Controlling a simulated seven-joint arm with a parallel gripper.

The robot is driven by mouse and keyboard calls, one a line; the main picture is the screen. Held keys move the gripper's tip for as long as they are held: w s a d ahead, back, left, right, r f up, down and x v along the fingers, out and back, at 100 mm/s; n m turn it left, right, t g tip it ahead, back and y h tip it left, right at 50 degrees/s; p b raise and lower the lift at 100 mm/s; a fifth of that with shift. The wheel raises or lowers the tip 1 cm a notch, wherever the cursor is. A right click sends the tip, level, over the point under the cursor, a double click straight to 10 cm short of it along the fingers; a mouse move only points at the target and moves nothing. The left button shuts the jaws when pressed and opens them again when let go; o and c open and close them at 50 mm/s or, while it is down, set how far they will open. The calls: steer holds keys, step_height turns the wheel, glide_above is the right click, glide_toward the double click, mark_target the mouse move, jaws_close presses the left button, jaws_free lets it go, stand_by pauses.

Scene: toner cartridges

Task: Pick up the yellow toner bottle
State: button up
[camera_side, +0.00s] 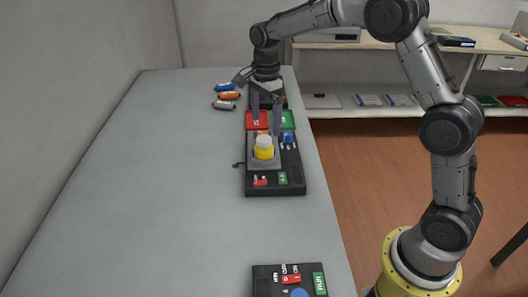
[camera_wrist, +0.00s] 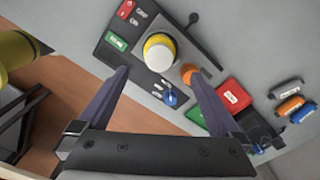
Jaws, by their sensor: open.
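The yellow toner bottle (camera_side: 264,149) stands upright with a white cap on a grey plate of a dark panel. In the wrist view the yellow toner bottle (camera_wrist: 159,50) shows from above, beyond the fingertips. My gripper (camera_side: 266,122) hangs just behind the bottle, with its two purple fingers apart. In the wrist view my gripper (camera_wrist: 157,72) is open and empty, its fingers spread on either side below the bottle. Neither finger appears to touch it.
The dark panel (camera_side: 293,184) carries red and green labels, a blue knob (camera_wrist: 170,98) and an orange knob (camera_wrist: 188,73). Red and green blocks lie behind it. Several small coloured cartridges (camera_side: 229,96) lie at the back. Another panel (camera_side: 262,284) is in front. The table's left is clear.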

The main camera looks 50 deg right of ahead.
mark_target(264, 138)
steer(key=shift+a+f, duration=0.2)
steer(key=shift+f, duration=1.7)
steer(key=shift+a+f, duration=0.2)
steer(key=shift+f, duration=1.7)
steer(key=c, duration=1.3)
steer(key=shift+c, duration=0.7)
steer(key=shift+r, duration=0.15)
